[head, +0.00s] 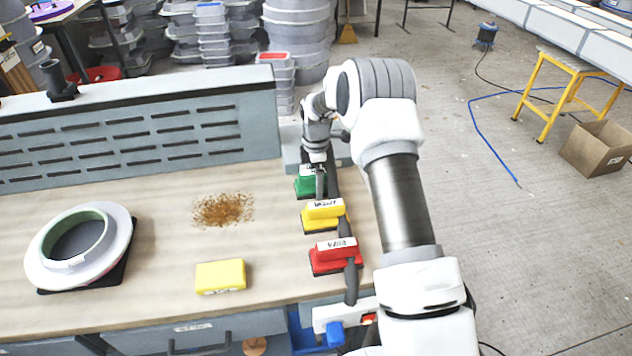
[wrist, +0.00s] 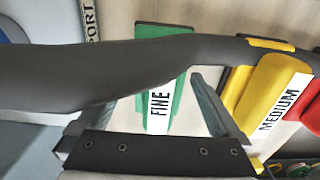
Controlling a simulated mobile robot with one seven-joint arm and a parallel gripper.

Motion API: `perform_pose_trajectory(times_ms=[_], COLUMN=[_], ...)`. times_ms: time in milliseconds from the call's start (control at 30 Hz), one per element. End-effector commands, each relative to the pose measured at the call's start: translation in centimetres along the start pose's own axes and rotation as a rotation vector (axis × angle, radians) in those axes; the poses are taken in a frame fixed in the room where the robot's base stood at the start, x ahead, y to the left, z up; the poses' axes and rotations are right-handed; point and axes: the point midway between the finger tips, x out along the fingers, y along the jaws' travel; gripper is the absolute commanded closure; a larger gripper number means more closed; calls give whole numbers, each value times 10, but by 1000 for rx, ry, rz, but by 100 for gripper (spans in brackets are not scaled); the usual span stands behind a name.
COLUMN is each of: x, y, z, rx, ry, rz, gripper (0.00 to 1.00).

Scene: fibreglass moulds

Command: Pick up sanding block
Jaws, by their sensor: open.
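Three sanding blocks stand in a row at the bench's right end: a green one (head: 305,187) at the far end, a yellow one (head: 322,216) and a red one (head: 336,256) nearest. In the wrist view the green block (wrist: 178,88) has a label reading FINE, and the yellow block (wrist: 258,98) one reading MEDIUM. My gripper (head: 318,178) is open at the green block; in the wrist view its jaws (wrist: 158,98) lie on either side of the label, with the left fingertip hidden. I cannot tell whether they touch the block.
A dark hose-like bar (wrist: 90,72) crosses the wrist view in front of the green block. A plain yellow block (head: 220,277), brown dust (head: 222,210) and a round mould (head: 115,250) lie on the bench (head: 160,275). A slotted panel (head: 130,135) stands behind.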

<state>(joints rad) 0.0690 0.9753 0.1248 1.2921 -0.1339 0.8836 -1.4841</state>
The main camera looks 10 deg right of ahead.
Motion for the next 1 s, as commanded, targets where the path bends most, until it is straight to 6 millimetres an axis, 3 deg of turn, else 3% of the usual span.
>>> perform_pose_trajectory(times_ms=[200,233,667,1000], x=[2,2,2,-2], y=[0,0,0,1], z=[0,0,0,0], rx=[0,0,0,0], ry=[0,0,0,0], rz=[2,2,2,3], gripper=[0,4,81,84])
